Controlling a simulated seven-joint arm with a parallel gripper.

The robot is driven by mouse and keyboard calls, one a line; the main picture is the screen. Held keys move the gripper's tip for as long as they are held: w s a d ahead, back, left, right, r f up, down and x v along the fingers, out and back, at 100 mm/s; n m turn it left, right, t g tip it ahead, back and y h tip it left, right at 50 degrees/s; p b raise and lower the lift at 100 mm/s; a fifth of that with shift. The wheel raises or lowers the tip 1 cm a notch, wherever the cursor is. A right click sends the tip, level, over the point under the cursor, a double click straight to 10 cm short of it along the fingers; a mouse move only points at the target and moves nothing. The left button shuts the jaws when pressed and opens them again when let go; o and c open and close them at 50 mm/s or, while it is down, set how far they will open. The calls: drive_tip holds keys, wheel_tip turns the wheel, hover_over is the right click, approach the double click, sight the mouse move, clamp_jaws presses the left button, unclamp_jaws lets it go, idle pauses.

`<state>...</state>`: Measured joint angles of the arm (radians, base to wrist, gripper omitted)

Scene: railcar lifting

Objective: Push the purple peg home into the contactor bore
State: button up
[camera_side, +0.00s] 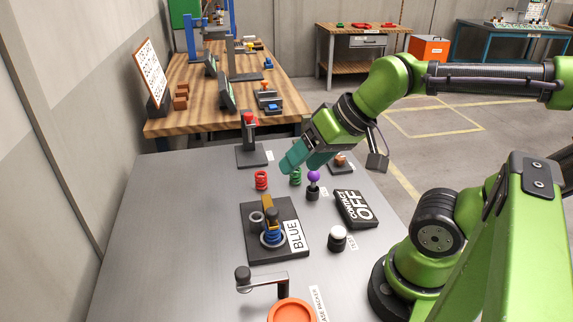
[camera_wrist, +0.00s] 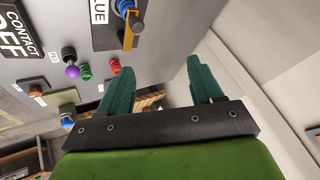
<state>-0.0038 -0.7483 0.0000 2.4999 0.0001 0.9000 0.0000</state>
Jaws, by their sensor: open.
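The purple peg (camera_side: 313,177) shows as a round purple head on top of a dark cylinder (camera_side: 312,193), beside the black CONTACT OFF block (camera_side: 354,209). I cannot tell how deep it sits; the bore itself is hidden. In the wrist view the purple head (camera_wrist: 72,72) is left of my fingers, with the dark cylinder (camera_wrist: 68,53) above it. My gripper (camera_side: 297,167) is tilted, with teal fingers apart and nothing seen between them. It is above the table near the green coil, left of and apart from the peg. The wrist view shows the open fingers (camera_wrist: 159,70).
A green coil (camera_side: 296,179) and red coil (camera_side: 261,180) stand near the peg. A black plate (camera_side: 258,247) labelled BLUE holds an orange clip and blue coil. A white-topped button (camera_side: 337,236), a crank (camera_side: 262,282) and a red-topped lever (camera_side: 250,133) stand around. The table's left side is clear.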

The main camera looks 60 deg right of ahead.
wheel_tip(320, 180, down, 7)
drive_tip(key=w+d+n+g+h, duration=0.1)
drive_tip(key=w+g, duration=0.1)
drive_tip(key=g, duration=0.2)
drive_tip(key=n+g+h, duration=0.7)
drive_tip(key=n+h, duration=0.6)
drive_tip(key=h, duration=0.1)
hover_over(310, 176)
wheel_tip(310, 176, down, 6)
drive_tip(key=shift+w+d+r, duration=0.1)
drive_tip(key=shift+w, duration=0.05)
drive_tip(key=shift+g, duration=0.3)
wheel_tip(310, 176, down, 4)
drive_tip(key=shift+r, duration=0.1)
wheel_tip(310, 176, down, 3)
drive_tip(key=shift+r, duration=0.1)
drive_tip(key=shift+x, duration=1.15)
drive_tip(key=shift+s+d+f, duration=0.2)
drive_tip(key=shift+d+f, duration=0.1)
drive_tip(key=shift+d, duration=0.05)
